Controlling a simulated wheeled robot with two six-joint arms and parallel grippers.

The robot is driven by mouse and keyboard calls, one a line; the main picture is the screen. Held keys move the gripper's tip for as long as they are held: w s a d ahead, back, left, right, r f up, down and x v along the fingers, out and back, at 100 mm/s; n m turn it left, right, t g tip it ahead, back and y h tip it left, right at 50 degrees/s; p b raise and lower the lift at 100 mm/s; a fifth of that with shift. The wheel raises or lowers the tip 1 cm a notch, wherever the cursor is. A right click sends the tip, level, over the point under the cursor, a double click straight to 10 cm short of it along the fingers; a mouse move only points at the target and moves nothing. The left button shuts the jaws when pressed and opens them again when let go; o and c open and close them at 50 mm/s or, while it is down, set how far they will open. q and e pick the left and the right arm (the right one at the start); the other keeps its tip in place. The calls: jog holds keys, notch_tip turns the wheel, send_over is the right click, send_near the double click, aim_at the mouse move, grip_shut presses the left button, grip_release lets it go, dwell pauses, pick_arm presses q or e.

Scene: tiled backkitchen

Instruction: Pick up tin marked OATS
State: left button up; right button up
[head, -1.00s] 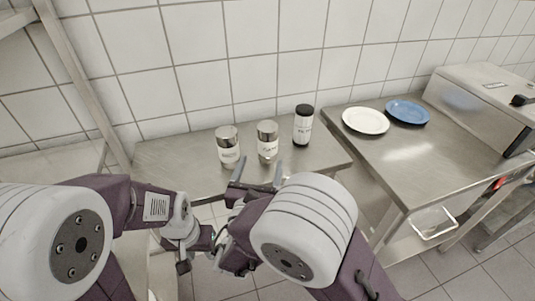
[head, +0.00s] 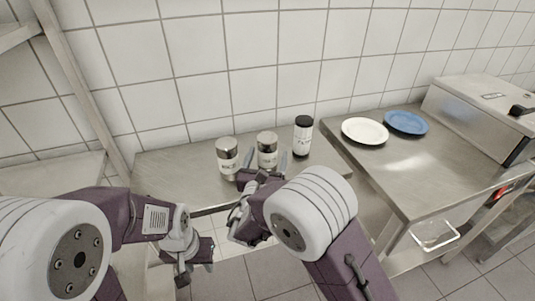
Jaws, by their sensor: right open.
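Two silver tins with pale labels stand upright on the metal table, a left tin (head: 227,152) and a middle tin (head: 267,142). A white jar with a black lid (head: 303,138) stands to their right. The lettering is too small to read, so I cannot tell which is marked OATS. My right gripper (head: 265,168) is open, its fingers showing on either side of the middle tin's lower part. I cannot tell whether the fingers are around it or just in front. My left gripper (head: 196,268) hangs low in front of the table, its jaws unclear.
The metal table (head: 170,178) is bare at its left end. To the right, a steel counter (head: 410,175) carries a white plate (head: 365,130), a blue plate (head: 407,122) and a steel appliance (head: 480,115). A tiled wall stands close behind.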

aim_at(268, 149)
grip_shut()
jog(key=shift+r, duration=0.5)
jog(key=r, duration=0.2)
jog(key=r+p, duration=0.1)
jog(key=r, duration=0.1)
jog(key=shift+s+d, duration=0.2)
jog(key=shift+s, duration=0.15)
jog(key=s+d+r+p, duration=0.1)
jog(key=s+d+r, duration=0.4)
jog(key=s, duration=0.4)
jog(key=shift+d+r, duration=0.4)
jog(key=shift+r, duration=0.15)
